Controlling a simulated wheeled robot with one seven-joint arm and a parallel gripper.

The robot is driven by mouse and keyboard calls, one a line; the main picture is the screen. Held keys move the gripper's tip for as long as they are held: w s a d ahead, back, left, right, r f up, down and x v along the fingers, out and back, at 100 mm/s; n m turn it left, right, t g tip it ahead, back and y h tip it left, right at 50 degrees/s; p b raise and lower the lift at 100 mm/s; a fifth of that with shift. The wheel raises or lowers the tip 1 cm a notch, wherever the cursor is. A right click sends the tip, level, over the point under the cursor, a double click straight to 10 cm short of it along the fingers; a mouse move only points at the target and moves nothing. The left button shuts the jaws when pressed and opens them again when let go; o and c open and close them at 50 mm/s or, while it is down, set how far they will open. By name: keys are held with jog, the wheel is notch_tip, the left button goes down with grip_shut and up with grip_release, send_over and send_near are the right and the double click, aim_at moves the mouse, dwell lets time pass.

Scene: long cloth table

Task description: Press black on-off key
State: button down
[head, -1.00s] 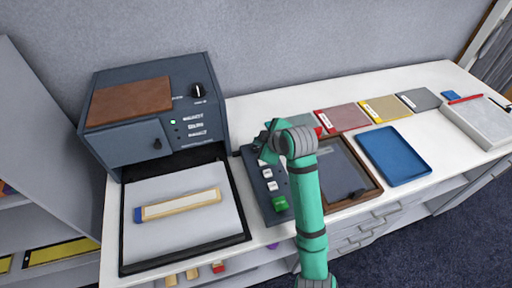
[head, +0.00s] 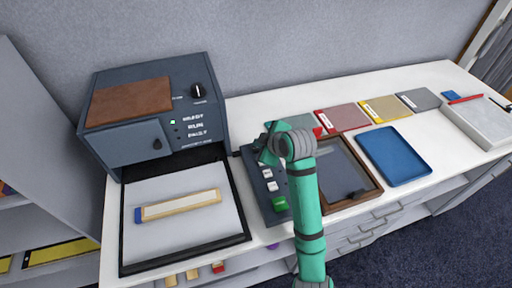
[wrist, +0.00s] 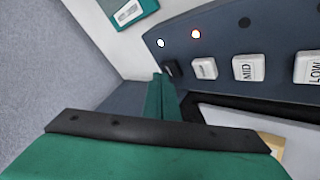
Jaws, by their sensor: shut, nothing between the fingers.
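The dark control panel (head: 254,186) lies on the table and carries a row of keys. In the wrist view, the black key (wrist: 173,69) sits at the left end of that row, partly covered by my gripper. My gripper (wrist: 161,78) is shut and empty, its fingertips right beside the key's left side; I cannot tell whether they touch it. In the head view my gripper (head: 268,152) is over the panel's far end and hides the black key. One white light (wrist: 161,43) and one orange-rimmed light (wrist: 196,34) are lit near the key.
White keys (wrist: 249,67), some marked MID and LOW, continue the row, with a green key (head: 279,203) at the near end. A framed tray (head: 345,172) is close on the right. A grey machine (head: 140,146) with a paper bed stands left.

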jog(key=shift+f, duration=0.3)
dwell(0.4)
jog(key=shift+d, duration=0.1)
jog(key=shift+s+r, duration=0.15)
jog(key=shift+r, duration=0.65)
jog(key=shift+r, duration=0.1)
jog(key=shift+r, duration=2.95)
